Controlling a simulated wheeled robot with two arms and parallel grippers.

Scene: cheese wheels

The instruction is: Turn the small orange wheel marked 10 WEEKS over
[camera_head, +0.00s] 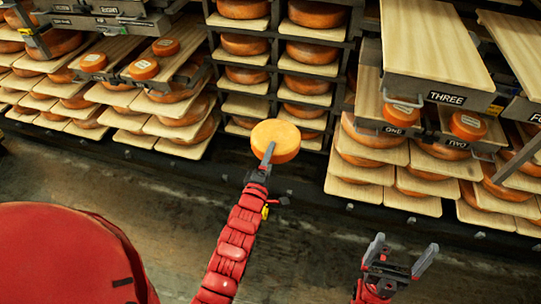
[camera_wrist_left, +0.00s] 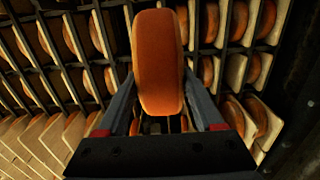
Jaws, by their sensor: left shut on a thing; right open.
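An orange cheese wheel (camera_head: 279,134) is held in my left gripper (camera_head: 266,165) in front of the racks, off any shelf. Its paler flat face points up toward the head camera, and no marking can be read on it. In the left wrist view the wheel (camera_wrist_left: 158,62) stands edge-on between the two fingers of my left gripper (camera_wrist_left: 160,100), which are shut on it. My right gripper (camera_head: 400,260) is open and empty at the lower right, apart from the racks.
Small orange wheels (camera_head: 143,69) sit on a left rack board. Others rest by the ONE label (camera_head: 401,114) and TWO label (camera_head: 468,124); their markings are unreadable. An empty board (camera_head: 432,42) lies above THREE. Large wheels fill the racks behind. The floor (camera_head: 180,215) in front looks clear.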

